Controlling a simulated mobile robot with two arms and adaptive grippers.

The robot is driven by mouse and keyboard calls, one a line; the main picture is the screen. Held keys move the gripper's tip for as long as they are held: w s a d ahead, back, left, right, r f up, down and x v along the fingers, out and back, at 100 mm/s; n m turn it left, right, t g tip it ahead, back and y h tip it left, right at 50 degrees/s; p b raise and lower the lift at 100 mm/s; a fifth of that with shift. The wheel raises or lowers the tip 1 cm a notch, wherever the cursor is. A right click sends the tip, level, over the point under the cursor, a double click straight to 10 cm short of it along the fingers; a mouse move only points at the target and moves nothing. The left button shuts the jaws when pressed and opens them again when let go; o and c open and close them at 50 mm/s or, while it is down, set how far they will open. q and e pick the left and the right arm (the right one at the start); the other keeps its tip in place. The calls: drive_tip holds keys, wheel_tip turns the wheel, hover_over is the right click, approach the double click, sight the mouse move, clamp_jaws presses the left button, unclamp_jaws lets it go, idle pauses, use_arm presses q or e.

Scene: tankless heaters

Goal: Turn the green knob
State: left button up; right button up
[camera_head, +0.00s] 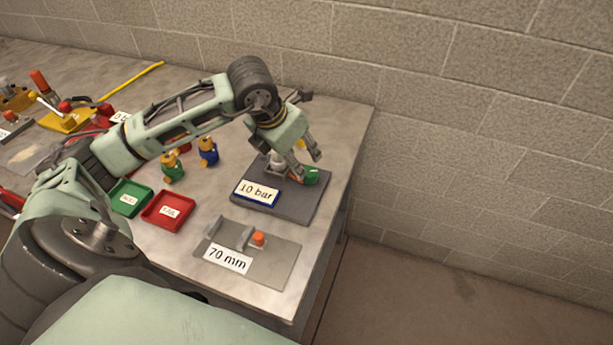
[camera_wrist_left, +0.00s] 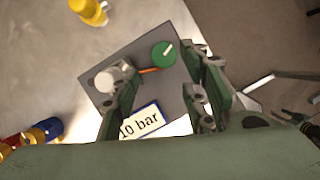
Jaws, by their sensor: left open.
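The green knob (camera_head: 311,175) sits on the right part of a dark grey plate (camera_head: 290,208) with a "10 bar" label (camera_head: 257,193). In the left wrist view the green knob (camera_wrist_left: 164,54) is round with a pale line on it. My left gripper (camera_head: 307,158) is open just above the knob, with its fingers pointing down at it. In the left wrist view its fingers (camera_wrist_left: 163,90) are spread, and the knob shows between and beyond them. I cannot tell whether a finger touches the knob.
A grey plate labelled "70 mm" (camera_head: 227,258) with an orange knob lies nearer. Red (camera_head: 168,209) and green (camera_head: 130,198) trays and blue (camera_head: 208,152) and green fittings stand left. The table's right edge is close; a block wall stands behind.

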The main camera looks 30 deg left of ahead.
sight(306, 171)
use_arm(q)
drive_tip(key=p+x, duration=0.2)
drive_tip(key=x, duration=0.5)
drive_tip(key=shift+w+f, duration=0.1)
drive_tip(key=shift+f, duration=0.3)
use_arm(e)
drive_tip(key=shift+w+d+r, duration=0.1)
drive_tip(key=shift+w+r, duration=0.05)
drive_tip(key=shift+r, duration=0.35)
drive_tip(key=shift+w+r, duration=0.15)
drive_tip(key=shift+r, duration=0.3)
use_arm(q)
drive_tip(key=shift+c, duration=0.5)
